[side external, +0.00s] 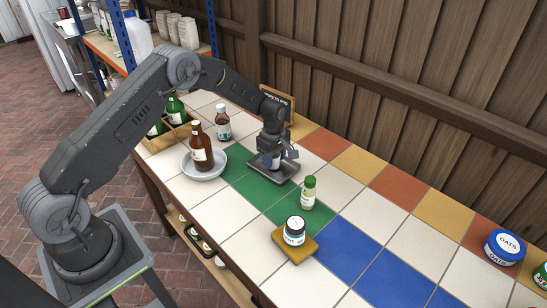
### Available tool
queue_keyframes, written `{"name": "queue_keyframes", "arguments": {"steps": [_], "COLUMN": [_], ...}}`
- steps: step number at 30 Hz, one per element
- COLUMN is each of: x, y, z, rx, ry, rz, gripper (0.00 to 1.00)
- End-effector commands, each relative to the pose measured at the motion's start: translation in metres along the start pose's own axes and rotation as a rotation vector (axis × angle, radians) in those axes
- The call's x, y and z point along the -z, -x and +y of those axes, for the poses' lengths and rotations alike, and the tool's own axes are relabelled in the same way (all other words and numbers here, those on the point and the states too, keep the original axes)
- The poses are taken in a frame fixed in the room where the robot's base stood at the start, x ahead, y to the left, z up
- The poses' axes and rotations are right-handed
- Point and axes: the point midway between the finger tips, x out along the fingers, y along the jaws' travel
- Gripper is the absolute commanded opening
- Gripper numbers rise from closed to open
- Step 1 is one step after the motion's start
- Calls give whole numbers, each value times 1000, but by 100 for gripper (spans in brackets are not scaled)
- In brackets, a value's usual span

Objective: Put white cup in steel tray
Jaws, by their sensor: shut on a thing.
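My gripper (275,151) points down over the steel tray (289,177), a shallow grey square tray on the green tiles. It is shut on a small white thing with some blue on it, which I take for the white cup (275,163). The jaws hide much of the cup. It is low over or inside the tray; I cannot tell whether it touches the tray's floor.
A white jar (294,231) sits on a yellow block. Tiles at right are mostly clear.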

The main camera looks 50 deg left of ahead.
Motion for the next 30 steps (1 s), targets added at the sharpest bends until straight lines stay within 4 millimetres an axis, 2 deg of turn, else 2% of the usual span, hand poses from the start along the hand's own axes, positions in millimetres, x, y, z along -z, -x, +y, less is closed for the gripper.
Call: {"name": "queue_keyframes", "arguments": {"steps": [4, 5, 12, 19, 23, 26, 30], "x": [0, 0, 0, 0, 0, 0, 0], "y": [-4, -4, -3, -2, 6, 22, 52], "z": [0, 0, 0, 0, 0, 1, 1], "rx": [1, 0, 1, 1, -1, -3, -4], "ry": [0, 0, 0, 0, 0, 0, 0], "rz": [0, 0, 0, 0, 0, 0, 0], "gripper": [26, 51, 74, 74, 74, 74, 74]}}
